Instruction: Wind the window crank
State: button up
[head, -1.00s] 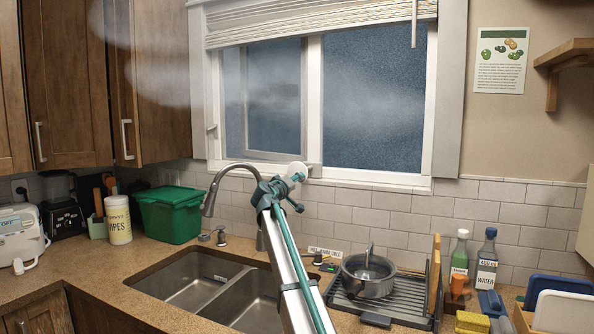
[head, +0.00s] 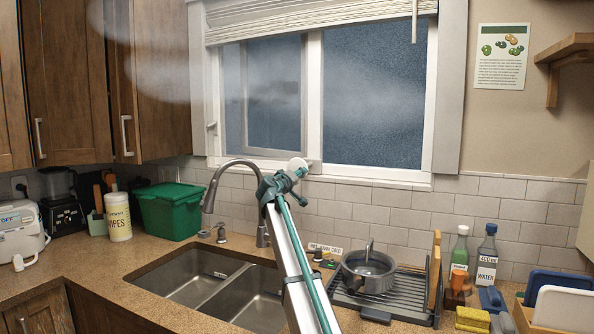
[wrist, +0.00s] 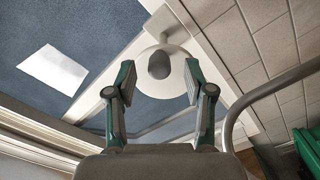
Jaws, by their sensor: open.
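The window crank (wrist: 158,65) shows in the wrist view as a round pale disc with a grey knob at its middle, set at the window's lower frame. In the head view its white disc (head: 297,163) shows just above my gripper (head: 284,184). In the wrist view my gripper (wrist: 159,88) is open, with one green-padded finger to each side of the knob. The knob appears between the fingers, with gaps on both sides; how far in front of the fingertips it lies is not clear. The window (head: 375,110) is behind it.
The faucet (head: 213,190) stands close left of my arm over the double sink (head: 205,290). A dish rack (head: 400,295) with a pot (head: 368,271) is to the right. A green bin (head: 170,210) is at left. Steam hangs before the window.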

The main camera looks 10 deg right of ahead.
jog(key=shift+x, duration=1.2)
grip_shut()
jog(key=shift+b, duration=0.35)
jog(key=shift+a+f+m+b, duration=0.15)
jog(key=shift+m+b, duration=0.25)
jog(key=shift+b, duration=0.45)
jog(key=m+b, duration=0.1)
jog(key=b, duration=0.1)
jog(key=m+b, duration=0.1)
jog(key=b, duration=0.1)
jog(key=m+b, duration=0.1)
jog(key=b, duration=0.2)
jog(key=shift+w+a+f, duration=0.25)
jog(key=shift+w+f, duration=0.05)
jog(key=shift+f, duration=0.05)
jog(key=shift+r+m+b, duration=0.1)
jog(key=shift+m+b, duration=0.35)
jog(key=shift+m, duration=0.05)
jog(key=shift+a+m+b, duration=0.1)
jog(key=shift+m+b, duration=0.2)
jog(key=shift+b, duration=0.4)
